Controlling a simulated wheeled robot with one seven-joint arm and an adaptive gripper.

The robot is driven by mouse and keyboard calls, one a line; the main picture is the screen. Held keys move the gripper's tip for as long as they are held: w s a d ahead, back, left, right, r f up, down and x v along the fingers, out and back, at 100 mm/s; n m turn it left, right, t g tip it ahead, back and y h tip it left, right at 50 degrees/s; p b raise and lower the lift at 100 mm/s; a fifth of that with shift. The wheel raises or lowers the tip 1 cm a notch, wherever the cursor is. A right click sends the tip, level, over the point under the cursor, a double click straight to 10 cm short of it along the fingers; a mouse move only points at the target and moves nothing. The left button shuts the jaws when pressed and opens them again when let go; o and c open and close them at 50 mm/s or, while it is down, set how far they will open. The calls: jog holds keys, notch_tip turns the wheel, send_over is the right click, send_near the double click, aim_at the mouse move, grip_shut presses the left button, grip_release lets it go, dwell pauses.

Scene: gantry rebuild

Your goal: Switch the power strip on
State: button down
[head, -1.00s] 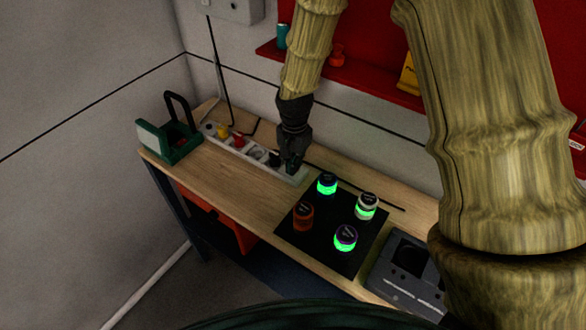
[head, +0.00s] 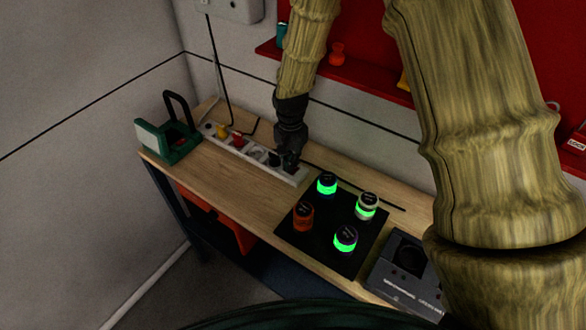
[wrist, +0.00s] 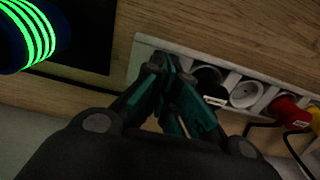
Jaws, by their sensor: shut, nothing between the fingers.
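The white power strip (head: 249,150) lies along the back of the wooden bench. It holds a yellow plug, a red plug (head: 238,139) and a black plug (head: 274,159). An empty round socket (wrist: 246,94) shows in the wrist view beside the black plug (wrist: 209,83). My gripper (head: 291,168) is shut and empty, pointing down at the strip's right end. In the wrist view my gripper (wrist: 163,64) covers that end of the strip (wrist: 148,50). The switch is hidden behind the fingers, and I cannot tell whether they touch it.
A black mat (head: 293,239) with several glowing-banded jars stands right in front of the strip. A green-and-white case (head: 168,140) is at the bench's left end. A grey device (head: 405,275) sits at the right. A red shelf (head: 370,82) is on the wall behind.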

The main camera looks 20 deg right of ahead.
jog(key=shift+s+r, duration=0.15)
jog(key=shift+s, duration=0.25)
jog(key=shift+w+f, duration=0.25)
jog(key=shift+f, duration=0.1)
jog(key=shift+s, duration=0.1)
jog(key=shift+s, duration=0.1)
jog(key=shift+f+b, duration=0.4)
jog(key=shift+f, duration=0.15)
jog(key=shift+r, duration=0.1)
jog(key=shift+r+p, duration=2.5)
jog(key=shift+r, duration=0.95)
